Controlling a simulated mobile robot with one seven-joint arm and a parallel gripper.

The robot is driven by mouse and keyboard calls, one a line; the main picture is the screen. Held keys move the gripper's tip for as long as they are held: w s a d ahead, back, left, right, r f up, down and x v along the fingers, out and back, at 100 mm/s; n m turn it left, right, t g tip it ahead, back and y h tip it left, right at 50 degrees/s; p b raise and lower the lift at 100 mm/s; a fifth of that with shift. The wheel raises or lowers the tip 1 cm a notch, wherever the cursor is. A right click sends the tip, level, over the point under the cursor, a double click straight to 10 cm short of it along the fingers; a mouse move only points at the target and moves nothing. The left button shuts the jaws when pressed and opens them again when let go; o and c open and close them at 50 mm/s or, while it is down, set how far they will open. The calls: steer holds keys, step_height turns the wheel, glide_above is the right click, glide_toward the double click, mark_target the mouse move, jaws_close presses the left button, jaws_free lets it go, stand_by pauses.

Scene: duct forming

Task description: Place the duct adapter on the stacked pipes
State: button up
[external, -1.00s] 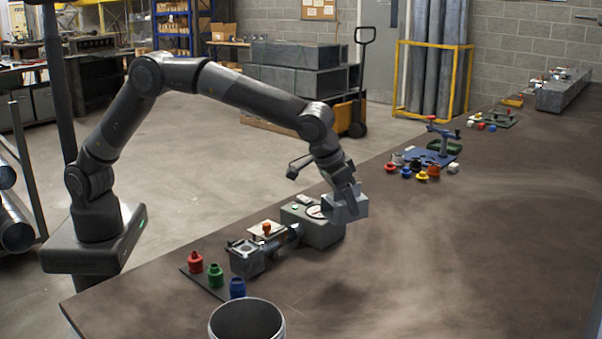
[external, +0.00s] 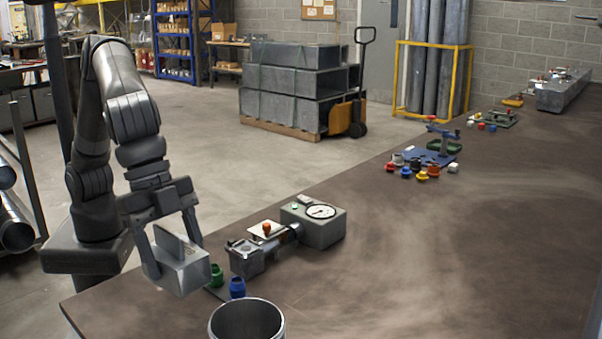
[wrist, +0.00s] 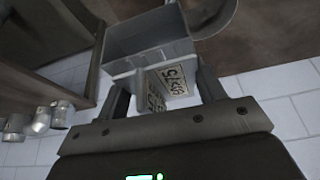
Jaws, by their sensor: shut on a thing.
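The duct adapter (external: 180,274) is a grey, box-shaped sheet-metal piece. My gripper (external: 176,258) is shut on it, with a finger on each side, and holds it tilted in the air near the table's near left end. In the wrist view the adapter (wrist: 148,52) sits between the fingers with its open rectangular mouth facing away and printed labels on its near side. The round grey pipe (external: 221,321), open at the top, stands at the bottom edge, right of the adapter and apart from it in the external view. Its lower part is out of frame. A round metal rim (wrist: 232,14) shows beyond the adapter in the wrist view.
Green (external: 216,276) and blue (external: 237,288) fittings stand between adapter and pipe in the picture. A clamp fixture (external: 247,259) and a gauge box (external: 322,232) lie behind them.

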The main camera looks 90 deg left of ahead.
steer(key=shift+s+d, duration=0.25)
steer(key=shift+s, duration=0.25)
steer(key=w+f, duration=0.2)
steer(key=w, duration=0.1)
steer(key=w+a+f, duration=0.1)
steer(key=w+f, duration=0.1)
steer(key=w, duration=0.2)
steer(key=w+a+f, duration=0.1)
steer(key=w+f, duration=0.1)
steer(key=w, duration=0.1)
steer(key=shift+w+a+f, duration=0.25)
steer(key=shift+w+f, duration=0.15)
steer(key=shift+f, duration=1.95)
steer(key=shift+f, duration=0.15)
steer(key=o, duration=1)
steer(key=shift+o, duration=0.2)
steer(key=v, duration=1.2)
steer(key=shift+r, duration=0.25)
